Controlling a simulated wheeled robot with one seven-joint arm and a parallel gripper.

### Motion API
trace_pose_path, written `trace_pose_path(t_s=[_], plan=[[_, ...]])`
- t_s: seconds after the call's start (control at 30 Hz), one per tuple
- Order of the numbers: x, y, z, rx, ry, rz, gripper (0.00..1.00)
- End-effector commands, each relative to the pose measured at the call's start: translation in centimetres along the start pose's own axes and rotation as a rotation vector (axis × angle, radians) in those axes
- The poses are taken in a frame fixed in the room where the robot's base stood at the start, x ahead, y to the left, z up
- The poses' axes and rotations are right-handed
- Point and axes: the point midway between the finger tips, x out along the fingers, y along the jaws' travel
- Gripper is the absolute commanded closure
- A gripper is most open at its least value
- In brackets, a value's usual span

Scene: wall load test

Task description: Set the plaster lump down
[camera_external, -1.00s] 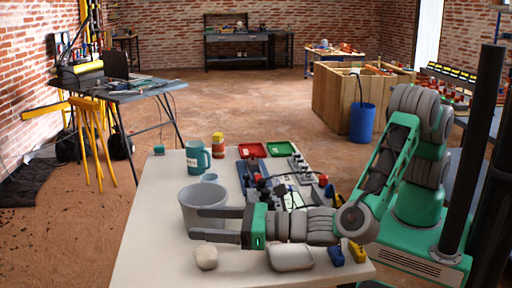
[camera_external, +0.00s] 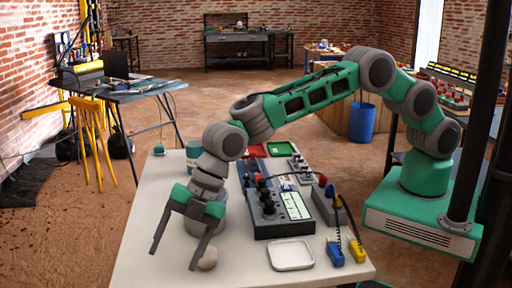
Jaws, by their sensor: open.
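The plaster lump (camera_external: 208,260), small, pale and rounded, rests on the white table near its front edge. My gripper (camera_external: 173,260) is open and points down, its two fingers spread wide. The right-hand finger's tip is just left of the lump in the picture; whether they touch I cannot tell. Nothing shows between the fingers. A shallow white tray (camera_external: 291,255) lies to the right of the lump and looks empty.
A grey bucket (camera_external: 190,226) stands behind my gripper, mostly hidden. A dark control box (camera_external: 270,228), blue and yellow clips (camera_external: 335,253), a teal mug (camera_external: 193,150) and a green tray (camera_external: 281,149) share the table (camera_external: 145,215). Its left side is clear.

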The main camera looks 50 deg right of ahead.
Motion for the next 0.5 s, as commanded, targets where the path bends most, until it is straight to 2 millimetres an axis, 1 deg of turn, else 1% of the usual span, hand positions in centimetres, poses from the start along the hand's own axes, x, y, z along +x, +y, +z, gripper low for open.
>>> trace_pose_path(t_s=[0.03,0.1,0.2,0.23,0.27,0.33,0.5], plan=[[-2.7,0.4,1.2,0.085,0.018,-0.103,0.31],[-4.8,-0.8,2.9,0.165,0.024,-0.234,0.31],[-7.0,-2.2,5.1,0.222,0.003,-0.349,0.31],[-7.3,-2.5,5.6,0.23,-0.003,-0.369,0.31],[-7.5,-2.8,5.8,0.234,-0.006,-0.383,0.31],[-7.1,-3.4,6.1,0.239,-0.011,-0.399,0.31],[-4.9,-4.4,5.9,0.237,-0.01,-0.399,0.31]])
